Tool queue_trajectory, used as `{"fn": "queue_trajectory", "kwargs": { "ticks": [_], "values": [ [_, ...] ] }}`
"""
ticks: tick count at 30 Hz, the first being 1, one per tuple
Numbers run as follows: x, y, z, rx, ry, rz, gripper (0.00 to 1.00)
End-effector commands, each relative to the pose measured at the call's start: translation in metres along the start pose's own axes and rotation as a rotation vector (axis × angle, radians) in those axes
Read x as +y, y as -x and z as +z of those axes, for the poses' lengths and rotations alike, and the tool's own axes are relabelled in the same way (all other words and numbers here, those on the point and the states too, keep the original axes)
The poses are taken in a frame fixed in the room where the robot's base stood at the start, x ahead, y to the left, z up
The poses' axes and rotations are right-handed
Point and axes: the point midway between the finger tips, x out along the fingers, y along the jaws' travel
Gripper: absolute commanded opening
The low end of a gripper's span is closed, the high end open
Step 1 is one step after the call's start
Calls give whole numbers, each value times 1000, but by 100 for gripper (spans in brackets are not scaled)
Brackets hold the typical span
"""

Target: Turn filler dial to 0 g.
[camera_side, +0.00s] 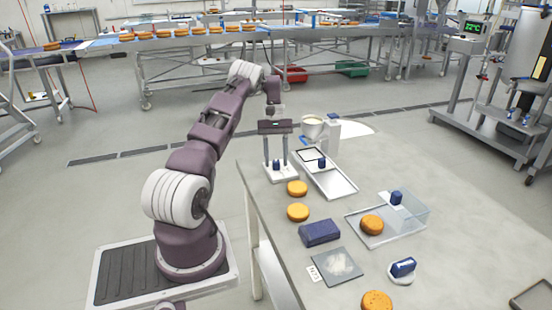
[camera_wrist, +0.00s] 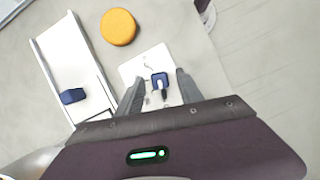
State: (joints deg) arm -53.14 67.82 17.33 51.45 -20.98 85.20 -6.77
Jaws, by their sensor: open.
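A blue dial (camera_wrist: 159,79) with a pale pointer stands on a white plate (camera_wrist: 136,68) that carries small marks, too small to read. In the side view the dial (camera_side: 276,166) and its white base (camera_side: 283,175) are at the table's far left corner, below my gripper. My gripper (camera_side: 277,161) points down and is open. In the wrist view its two fingers (camera_wrist: 159,76) appear on either side of the dial, with gaps; I cannot tell whether they touch it. The white filler with its hopper (camera_side: 313,127) stands just behind and to the right.
A pale tray (camera_side: 341,187) with a blue block (camera_side: 322,163) lies right of the dial. Orange rounds (camera_side: 297,188) (camera_side: 298,212) and a dark blue box (camera_side: 320,232) are nearer. The table's right middle is clear.

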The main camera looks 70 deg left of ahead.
Motion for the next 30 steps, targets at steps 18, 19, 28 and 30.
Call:
{"fn": "queue_trajectory", "kwargs": {
  "ticks": [18,19,28,30],
  "values": [
    [-1,68,-2,4,7,4,44],
    [-1,69,-2,4,5,2,44],
    [0,71,0,0,0,-1,44],
    [0,71,0,0,-1,-1,44]
  ]
}}
